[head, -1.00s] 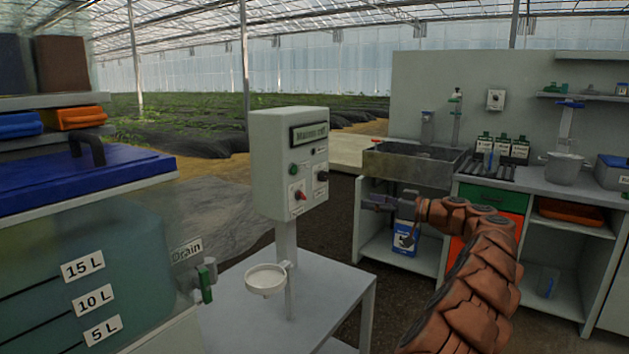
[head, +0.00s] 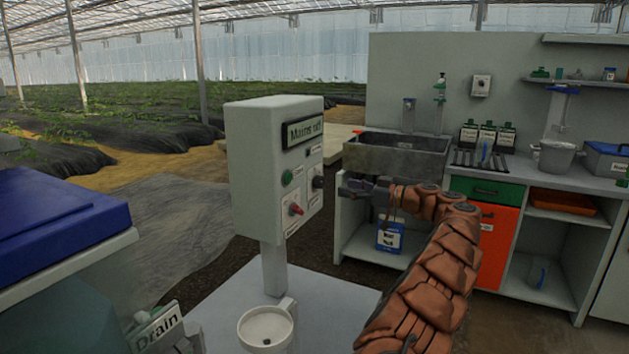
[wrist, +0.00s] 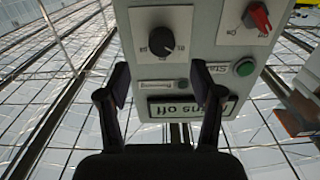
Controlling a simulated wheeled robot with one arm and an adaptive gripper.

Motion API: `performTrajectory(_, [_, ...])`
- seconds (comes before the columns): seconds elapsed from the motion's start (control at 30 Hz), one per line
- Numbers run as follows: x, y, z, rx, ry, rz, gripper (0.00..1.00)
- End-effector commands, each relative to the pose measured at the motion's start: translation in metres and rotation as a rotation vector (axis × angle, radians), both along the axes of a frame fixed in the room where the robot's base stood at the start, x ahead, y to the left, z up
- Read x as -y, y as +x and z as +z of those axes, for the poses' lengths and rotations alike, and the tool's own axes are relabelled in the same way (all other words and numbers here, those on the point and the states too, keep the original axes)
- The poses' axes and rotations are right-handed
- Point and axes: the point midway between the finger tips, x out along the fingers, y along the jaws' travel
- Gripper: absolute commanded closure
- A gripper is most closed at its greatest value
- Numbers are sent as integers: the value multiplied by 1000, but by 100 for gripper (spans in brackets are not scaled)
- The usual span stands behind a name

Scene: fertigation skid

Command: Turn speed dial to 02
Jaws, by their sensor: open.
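The pale control box (head: 252,150) stands on a post, its face towards the right. In the head view its black speed dial (head: 319,182) sits at the right edge of the face. The black dial (wrist: 162,41) shows large in the wrist view, with number labels around it too small to read surely. My gripper (head: 352,188) is right of the box in the head view. In the wrist view my gripper (wrist: 169,80) is open and empty, its fingertips apart, with the dial a little beyond them. I cannot tell whether the fingertips touch the panel.
A red switch (wrist: 259,17) and a green button (wrist: 244,68) are on the same panel, with the display (wrist: 190,106) showing "Mains off". A white cup holder (head: 266,329) is below the box. A sink bench (head: 395,160) stands behind my arm.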

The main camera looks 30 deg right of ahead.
Motion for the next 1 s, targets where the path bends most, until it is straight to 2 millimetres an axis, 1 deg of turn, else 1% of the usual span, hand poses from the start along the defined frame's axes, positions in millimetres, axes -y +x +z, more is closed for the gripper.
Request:
performTrajectory(0.27, [-16,19,0,0,1,13,34])
performTrajectory(0.63, [-40,62,-1,-3,1,9,34])
performTrajectory(0.77, [-42,68,-1,-2,1,4,34])
performTrajectory(1.0, [-42,68,0,-1,0,3,35])
